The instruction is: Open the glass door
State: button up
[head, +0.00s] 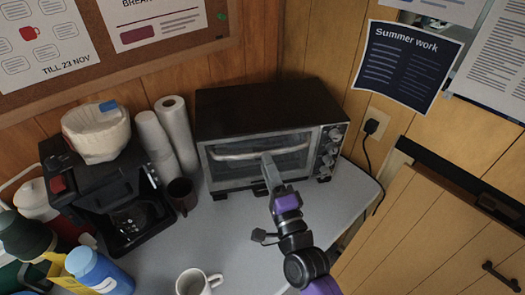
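A black and silver toaster oven (265,110) stands at the back of the grey counter, against the wood wall. Its glass door (232,172) faces me and looks shut. A pale bar handle (235,156) runs along the top of the door. My gripper (267,160) reaches up from the lower right, with its tip in front of the door at the handle.
Left of the oven stand a dark cup (182,195), a paper roll (176,130), stacked white cups (152,135) and a coffee maker (125,200). A white mug (196,281) is at the front. The counter (235,225) before the oven is clear. A plug and cord (371,127) hang at right.

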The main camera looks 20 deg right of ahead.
jog(key=shift+p+x, duration=0.55)
jog(key=shift+x, duration=1.6)
grip_shut()
